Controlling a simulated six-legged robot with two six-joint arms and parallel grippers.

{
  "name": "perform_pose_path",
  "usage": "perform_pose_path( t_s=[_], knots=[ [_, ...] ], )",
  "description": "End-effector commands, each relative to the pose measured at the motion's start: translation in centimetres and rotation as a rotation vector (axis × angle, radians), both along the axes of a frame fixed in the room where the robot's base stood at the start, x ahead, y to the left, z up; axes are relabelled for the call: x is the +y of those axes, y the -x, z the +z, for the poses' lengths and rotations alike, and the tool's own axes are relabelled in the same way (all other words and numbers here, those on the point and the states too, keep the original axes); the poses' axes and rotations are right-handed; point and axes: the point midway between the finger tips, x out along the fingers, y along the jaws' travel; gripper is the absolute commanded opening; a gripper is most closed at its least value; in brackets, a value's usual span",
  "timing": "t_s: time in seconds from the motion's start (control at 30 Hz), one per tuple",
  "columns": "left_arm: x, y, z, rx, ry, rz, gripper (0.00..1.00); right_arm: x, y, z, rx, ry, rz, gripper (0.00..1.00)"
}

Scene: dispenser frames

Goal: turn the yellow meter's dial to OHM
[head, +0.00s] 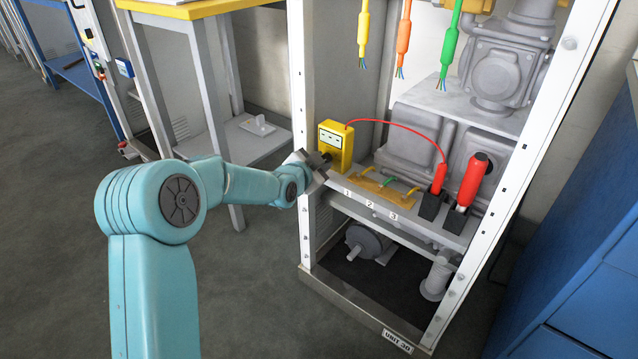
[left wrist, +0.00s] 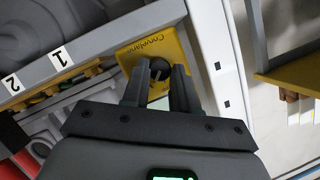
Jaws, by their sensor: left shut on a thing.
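The yellow meter (head: 336,141) stands on the left end of the shelf inside the dispenser frame, with a small display on its upper face. A red lead runs from it to a red probe (head: 439,179). My left gripper (head: 325,160) is at the lower front of the meter. In the left wrist view the gripper (left wrist: 158,75) is shut on the meter's dark round dial (left wrist: 160,66), and the meter (left wrist: 147,45) appears turned over in that view. The dial's markings and pointer position cannot be read. My right gripper is in neither view.
Labels 1, 2 and 3 (head: 370,204) line the shelf edge beside an orange-brown block with short wires (head: 386,187). A red-handled part (head: 472,180) stands at right. Yellow, orange and green cables (head: 403,38) hang above. The white frame post (head: 301,90) is close beside my gripper.

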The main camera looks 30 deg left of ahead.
Motion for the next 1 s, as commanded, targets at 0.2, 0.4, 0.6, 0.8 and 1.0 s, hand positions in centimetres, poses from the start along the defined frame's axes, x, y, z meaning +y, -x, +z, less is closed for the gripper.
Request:
perform_pose_path(
  t_s=[0.2, 0.4, 0.6, 0.8, 1.0],
  knots=[
    [-0.3, 0.0, -0.5, -0.012, -0.200, -0.002, 0.00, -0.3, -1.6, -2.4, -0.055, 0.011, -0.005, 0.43],
    [-0.4, 0.0, -0.5, -0.024, -0.388, -0.003, 0.00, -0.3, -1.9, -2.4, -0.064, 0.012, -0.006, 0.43],
    [-0.4, 0.0, -0.7, -0.037, -0.553, -0.002, 0.00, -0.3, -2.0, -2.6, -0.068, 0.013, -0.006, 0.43],
    [-0.5, 0.0, -0.7, -0.049, -0.678, -0.002, 0.00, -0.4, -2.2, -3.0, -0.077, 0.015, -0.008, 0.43],
    [-0.5, 0.0, -0.7, -0.054, -0.755, -0.003, 0.00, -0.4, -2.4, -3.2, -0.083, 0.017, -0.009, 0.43]
  ],
)
